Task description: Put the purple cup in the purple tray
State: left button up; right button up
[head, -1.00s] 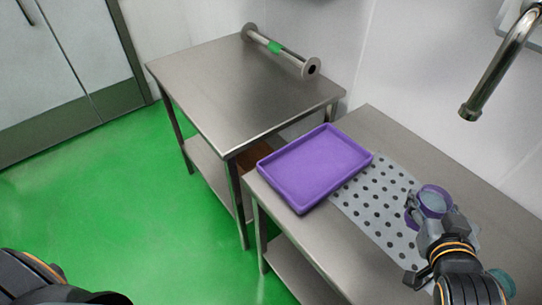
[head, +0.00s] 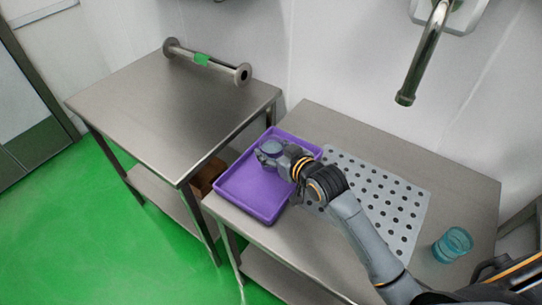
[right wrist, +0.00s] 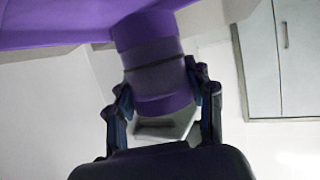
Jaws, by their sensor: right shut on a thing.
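The purple cup (head: 270,147) is between the fingers of my right gripper (head: 274,156), over the far part of the purple tray (head: 246,196). In the right wrist view the purple cup (right wrist: 152,62) is clasped between both fingers of the right gripper (right wrist: 160,90). The tray's purple side (right wrist: 60,22) fills the top of that view, against the cup's end. I cannot tell whether the cup touches the tray floor. My left gripper is not in view.
A teal cup (head: 453,244) stands at the right of the steel table (head: 330,120). A grey mat with dark holes (head: 400,200) lies right of the tray. A second steel table (head: 170,110) holds a spool-like roller (head: 205,61). A tap (head: 420,60) hangs above.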

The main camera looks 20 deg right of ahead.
jog(key=shift+w+d+f, duration=0.1)
jog(key=shift+w+f, duration=0.75)
jog(key=shift+f, duration=0.1)
jog(key=shift+w+f+p, duration=0.1)
jog(key=shift+f+p, duration=0.3)
jog(key=shift+f, duration=1.2)
jog(key=shift+f, duration=0.1)
jog(key=o, duration=1.3)
jog(key=shift+f, duration=0.1)
jog(key=shift+r, duration=0.2)
jog(key=b+v, duration=0.1)
jog(key=v, duration=1.1)
jog(key=shift+d+f, duration=0.1)
